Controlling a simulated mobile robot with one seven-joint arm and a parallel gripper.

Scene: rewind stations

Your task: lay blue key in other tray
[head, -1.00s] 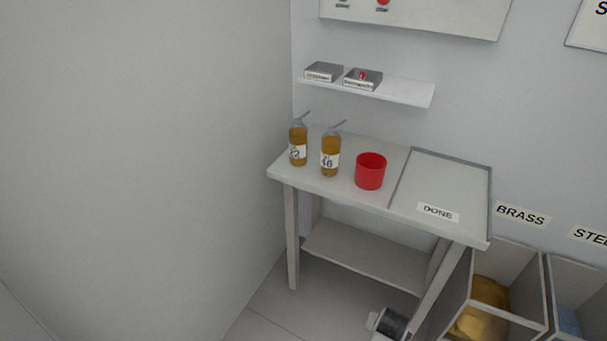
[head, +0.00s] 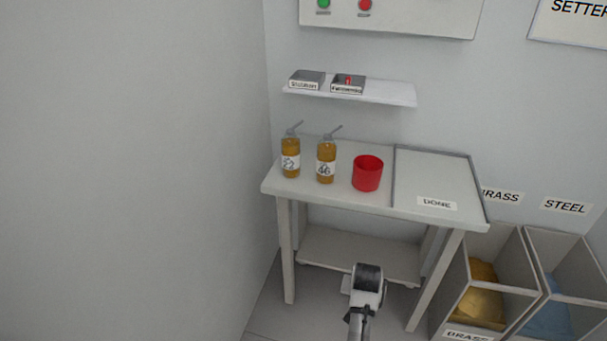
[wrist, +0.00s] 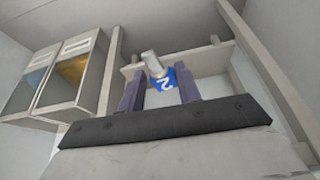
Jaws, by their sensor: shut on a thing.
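My gripper (wrist: 161,76) is shut on the blue key (wrist: 166,80) in the wrist view. The key has a blue head with a white 2 and a grey metal shaft pointing beyond the fingertips. In the head view, two small grey trays stand on the wall shelf. The left tray (head: 307,79) shows nothing inside from here; the right tray (head: 349,85) holds a small red thing (head: 348,80). Their labels are too small to read surely. My arm shows low in front of the table; the key cannot be made out there.
A white shelf (head: 385,94) carries the trays, with free room at its right. Below, a table (head: 330,200) bears two amber bottles (head: 290,160) (head: 326,165), a red cup (head: 367,174) and an area marked DONE (head: 437,180). Bins (head: 487,280) stand at the right.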

